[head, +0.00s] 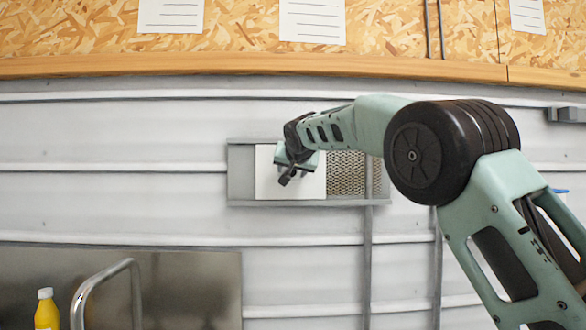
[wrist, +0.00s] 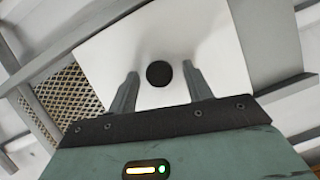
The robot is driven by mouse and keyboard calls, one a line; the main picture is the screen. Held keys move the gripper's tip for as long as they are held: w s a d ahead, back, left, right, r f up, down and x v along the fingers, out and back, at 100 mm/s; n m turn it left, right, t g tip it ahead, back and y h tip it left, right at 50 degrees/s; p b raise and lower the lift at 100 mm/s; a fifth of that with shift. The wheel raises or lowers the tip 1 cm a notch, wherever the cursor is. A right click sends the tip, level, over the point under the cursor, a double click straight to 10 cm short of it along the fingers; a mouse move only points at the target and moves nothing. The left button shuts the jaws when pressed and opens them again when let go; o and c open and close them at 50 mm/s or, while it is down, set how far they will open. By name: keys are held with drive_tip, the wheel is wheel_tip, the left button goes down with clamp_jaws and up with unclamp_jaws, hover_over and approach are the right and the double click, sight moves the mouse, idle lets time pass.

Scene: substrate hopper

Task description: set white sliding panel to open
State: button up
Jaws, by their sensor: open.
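The white sliding panel (head: 264,182) sits in a grey wall frame (head: 240,185) in the head view. It stands left of middle in the frame, with bare grey backing to its left and perforated mesh (head: 346,172) to its right. In the wrist view the white panel (wrist: 205,45) fills the middle, with a round dark knob or hole (wrist: 159,74) on it. My gripper (wrist: 161,84) is open, its two fingers on either side of the dark round spot. In the head view my gripper (head: 288,178) is in front of the panel. Whether the fingers touch the panel is unclear.
The frame's rails (head: 300,203) run along the top and bottom of the panel. A grey pipe (head: 367,250) runs down the wall. Below left are a metal surface (head: 190,290), a curved metal rail (head: 105,280) and a yellow bottle (head: 46,312).

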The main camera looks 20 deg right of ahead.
drive_tip(key=b+v, duration=0.6)
drive_tip(key=v, duration=1.1)
drive_tip(key=shift+s, duration=0.2)
drive_tip(key=s+a+f+n+g+y, duration=0.1)
drive_tip(key=s+a+f+n+g, duration=0.3)
drive_tip(key=f, duration=0.6)
drive_tip(key=s+a+f+n+g+y, duration=0.1)
drive_tip(key=s+a+f+y, duration=0.1)
drive_tip(key=s+a+f, duration=0.6)
drive_tip(key=s+a+f+n+g+y, duration=0.1)
drive_tip(key=s+a+f+n+g, duration=0.15)
drive_tip(key=f, duration=0.85)
drive_tip(key=s+d+f+n+g, duration=0.2)
drive_tip(key=s+f+g, duration=0.1)
drive_tip(key=s+f, duration=0.6)
drive_tip(key=s+d+f+n+g+p, duration=0.1)
drive_tip(key=s+d+f+n+g, duration=0.1)
drive_tip(key=s+f, duration=0.7)
drive_tip(key=s+n+g, duration=0.1)
drive_tip(key=s, duration=0.6)
drive_tip(key=shift+h, duration=0.4)
drive_tip(key=shift+s+a, duration=0.1)
